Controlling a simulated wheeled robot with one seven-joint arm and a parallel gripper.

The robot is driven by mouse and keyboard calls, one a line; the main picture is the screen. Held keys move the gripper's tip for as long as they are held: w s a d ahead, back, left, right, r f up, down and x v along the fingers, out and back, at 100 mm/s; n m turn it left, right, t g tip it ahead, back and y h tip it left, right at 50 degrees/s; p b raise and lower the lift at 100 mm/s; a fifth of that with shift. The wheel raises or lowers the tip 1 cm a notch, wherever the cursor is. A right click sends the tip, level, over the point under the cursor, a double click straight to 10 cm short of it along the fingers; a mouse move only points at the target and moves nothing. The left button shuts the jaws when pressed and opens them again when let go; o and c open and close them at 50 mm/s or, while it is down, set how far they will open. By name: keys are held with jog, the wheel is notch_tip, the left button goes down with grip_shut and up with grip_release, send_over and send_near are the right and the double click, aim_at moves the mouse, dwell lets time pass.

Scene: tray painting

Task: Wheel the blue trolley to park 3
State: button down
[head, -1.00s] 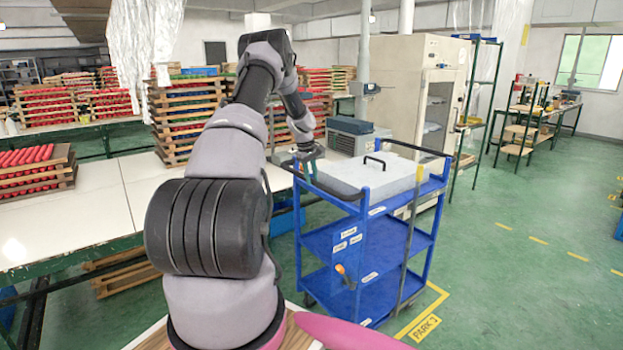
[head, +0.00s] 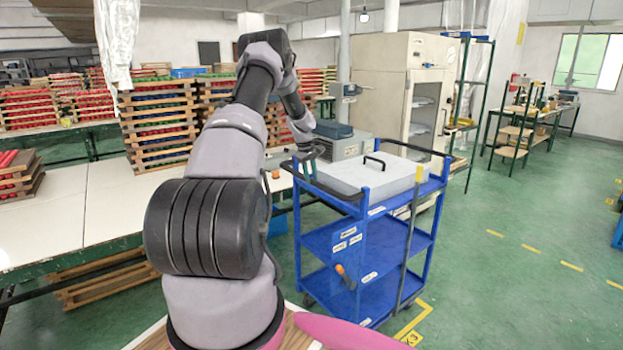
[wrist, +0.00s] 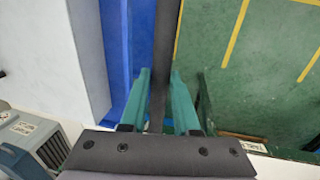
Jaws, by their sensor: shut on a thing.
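The blue trolley (head: 340,235) stands ahead of me, a little right of centre in the head view. A grey lidded box (head: 385,176) with a black handle sits on its top deck. My gripper (head: 305,170) is at the trolley's near left top corner. In the wrist view my gripper (wrist: 158,85) is shut on the dark push bar (wrist: 165,35), with a finger on each side. Yellow floor lines and a partly hidden park label (head: 412,338) ending in 3 lie at the trolley's near right foot. How much of the trolley is inside those lines is hidden.
A long white work table (head: 100,195) with stacked trays (head: 160,125) runs along the left. A grey-blue machine (head: 340,142) and a cream cabinet (head: 395,75) stand behind the trolley. Green floor (head: 520,270) with a dashed yellow line is open on the right.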

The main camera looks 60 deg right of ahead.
jog(key=shift+w+d+r, duration=0.1)
jog(key=shift+d+r, duration=0.1)
jog(key=c, duration=0.7)
grip_release()
jog(key=shift+o, duration=0.2)
jog(key=shift+f, duration=0.15)
jog(key=shift+a, duration=0.1)
notch_tip(320, 180, up, 11)
jog(key=a, duration=0.2)
jog(key=shift+w+f, duration=0.2)
jog(key=shift+w, duration=0.15)
